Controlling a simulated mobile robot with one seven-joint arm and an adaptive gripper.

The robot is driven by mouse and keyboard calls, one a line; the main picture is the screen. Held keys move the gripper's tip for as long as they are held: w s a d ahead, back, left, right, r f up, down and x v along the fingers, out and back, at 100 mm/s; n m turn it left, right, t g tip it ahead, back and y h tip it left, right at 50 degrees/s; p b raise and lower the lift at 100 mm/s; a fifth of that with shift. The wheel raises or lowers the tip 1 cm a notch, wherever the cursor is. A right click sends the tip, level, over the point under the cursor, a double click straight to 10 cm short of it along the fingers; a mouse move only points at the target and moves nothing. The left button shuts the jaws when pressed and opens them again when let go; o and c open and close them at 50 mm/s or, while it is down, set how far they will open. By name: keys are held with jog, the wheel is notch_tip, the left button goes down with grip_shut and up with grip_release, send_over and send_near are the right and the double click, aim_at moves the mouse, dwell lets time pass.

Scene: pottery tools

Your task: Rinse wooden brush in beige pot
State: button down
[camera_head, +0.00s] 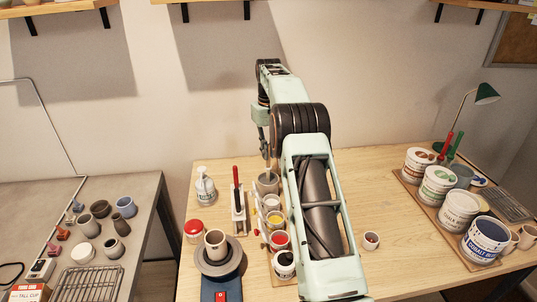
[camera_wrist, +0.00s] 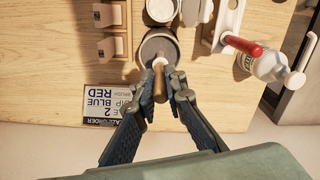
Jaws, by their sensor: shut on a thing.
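My gripper (camera_wrist: 163,78) is shut on the wooden brush (camera_wrist: 160,86), whose brown handle points up toward the wrist camera between the fingertips. In the head view the gripper (camera_head: 263,138) points down at the back of the table. The beige pot (camera_head: 267,188) looks grey-beige and stands upright below the gripper. Its rim shows in the wrist view (camera_wrist: 173,38), around the brush's lower end as seen from above. The brush's bristle end is hidden, so I cannot tell how deep it reaches into the pot.
A row of small paint cups (camera_head: 275,220) runs forward from the pot. A stand with a red-handled tool (camera_head: 238,205) and a white bottle (camera_head: 204,186) are to the left. A lettered card (camera_wrist: 104,102) lies near the pot. Large labelled tubs (camera_head: 460,210) stand at right.

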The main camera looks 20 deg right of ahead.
jog(key=shift+r, duration=2.55)
jog(key=shift+s, duration=0.1)
